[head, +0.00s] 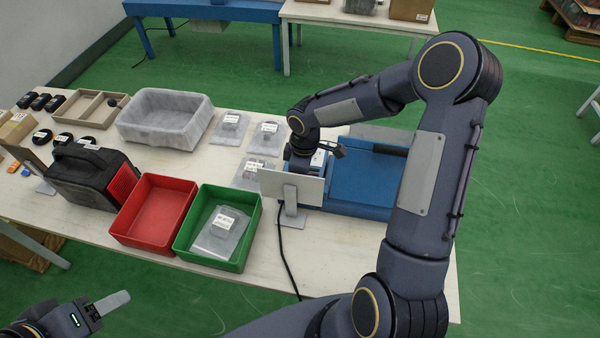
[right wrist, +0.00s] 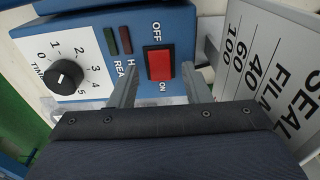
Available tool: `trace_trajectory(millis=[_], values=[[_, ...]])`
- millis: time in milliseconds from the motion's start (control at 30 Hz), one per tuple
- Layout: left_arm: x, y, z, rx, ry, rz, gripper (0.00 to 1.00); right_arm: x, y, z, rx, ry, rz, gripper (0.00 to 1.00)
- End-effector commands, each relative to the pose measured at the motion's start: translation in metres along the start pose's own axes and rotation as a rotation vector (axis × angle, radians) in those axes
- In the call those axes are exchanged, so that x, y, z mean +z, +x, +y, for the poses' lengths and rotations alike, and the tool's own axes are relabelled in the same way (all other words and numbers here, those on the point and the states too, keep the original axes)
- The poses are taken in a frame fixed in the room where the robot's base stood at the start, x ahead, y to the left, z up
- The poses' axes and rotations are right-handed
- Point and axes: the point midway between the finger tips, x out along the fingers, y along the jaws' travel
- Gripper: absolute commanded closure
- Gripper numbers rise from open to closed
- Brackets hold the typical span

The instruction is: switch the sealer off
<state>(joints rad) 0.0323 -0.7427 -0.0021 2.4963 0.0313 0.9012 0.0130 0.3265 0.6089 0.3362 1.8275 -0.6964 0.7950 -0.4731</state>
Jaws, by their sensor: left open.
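The blue sealer (head: 365,190) stands at the right end of the table. The right wrist view shows its front panel with a red rocker switch (right wrist: 160,62) between the labels OFF and ON. I cannot tell which side is pressed in. My right gripper (right wrist: 160,78) is open, its two fingers apart on either side of the switch in the picture; contact is not clear. In the head view my right arm reaches down to the sealer, its fingertips mostly hidden behind a white sign. My left gripper (head: 106,306) is open and empty, low at the bottom left.
The sign (head: 292,187) stands close beside the switch; it also shows in the right wrist view (right wrist: 270,70). A timer dial (right wrist: 66,74) and two dark lamps share the panel. Green bin (head: 182,240), red bin (head: 125,225) and grey tub (head: 165,118) stand left. A black cable crosses the table.

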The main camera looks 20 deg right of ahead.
Motion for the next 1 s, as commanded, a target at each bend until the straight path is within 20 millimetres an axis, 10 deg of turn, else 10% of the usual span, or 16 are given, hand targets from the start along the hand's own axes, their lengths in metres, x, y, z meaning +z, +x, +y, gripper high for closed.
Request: trace_trajectory(millis=[1000], values=[[0.002, 0.004, -0.002, 0.0, 0.0, 0.0, 0.44, 0.0, -0.078, 0.0, -0.001, 0.0, 0.0, 0.56]])
